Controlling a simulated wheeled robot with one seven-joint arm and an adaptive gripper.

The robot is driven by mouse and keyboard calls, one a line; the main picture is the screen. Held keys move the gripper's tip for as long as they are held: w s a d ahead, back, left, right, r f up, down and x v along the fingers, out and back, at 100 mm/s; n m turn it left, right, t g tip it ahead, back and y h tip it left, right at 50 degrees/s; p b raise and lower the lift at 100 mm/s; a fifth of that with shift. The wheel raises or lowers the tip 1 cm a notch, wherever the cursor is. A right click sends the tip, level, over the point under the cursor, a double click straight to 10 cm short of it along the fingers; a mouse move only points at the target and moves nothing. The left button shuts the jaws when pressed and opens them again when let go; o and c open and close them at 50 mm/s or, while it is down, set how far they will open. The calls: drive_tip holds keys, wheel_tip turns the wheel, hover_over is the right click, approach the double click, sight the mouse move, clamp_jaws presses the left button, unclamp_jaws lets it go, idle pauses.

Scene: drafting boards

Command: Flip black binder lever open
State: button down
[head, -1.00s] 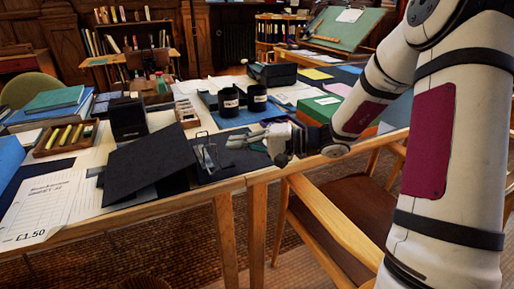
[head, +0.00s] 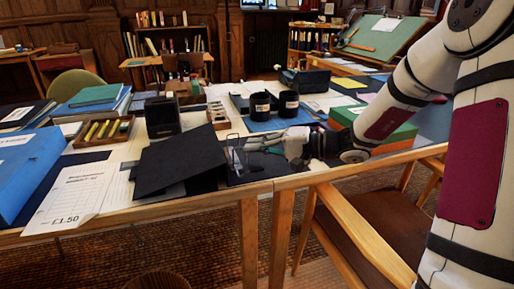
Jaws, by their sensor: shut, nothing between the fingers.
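The black binder (head: 180,163) lies on the near edge of the table with its dark cover raised at a slant. Its metal lever mechanism (head: 236,152) stands up at the right side of the cover, over the dark right half of the binder. My gripper (head: 249,146) reaches in from the right, just above the table, with its fingers shut and empty. The fingertips are close to the right side of the lever; I cannot tell whether they touch it.
Two black cups (head: 260,106) stand behind my gripper. A green box (head: 372,126) sits to the right, under my arm. A price sheet (head: 72,196) and a blue binder (head: 28,168) lie left. A wooden chair (head: 365,218) stands in front of the table.

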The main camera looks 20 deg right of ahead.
drive_tip(key=shift+a+r+n+g+h, duration=0.3)
drive_tip(key=shift+a+r+h, duration=0.05)
drive_tip(key=shift+h, duration=0.15)
drive_tip(key=shift+a+r+n+h, duration=0.3)
drive_tip(key=shift+a+h, duration=0.1)
drive_tip(key=shift+h, duration=0.2)
drive_tip(key=a+h, duration=0.1)
drive_tip(key=a+r+n+g+h+b, duration=0.1)
drive_tip(key=shift+a+h, duration=0.15)
drive_tip(key=shift+h, duration=0.15)
drive_tip(key=shift+a+r+n+h+p, duration=0.15)
drive_tip(key=shift+a+n+h+p, duration=0.4)
drive_tip(key=shift+h+p, duration=0.45)
drive_tip(key=shift+a+n+h+p, duration=0.25)
drive_tip(key=shift+a+h+p, duration=0.1)
drive_tip(key=shift+h+p, duration=0.4)
drive_tip(key=shift+d, duration=0.1)
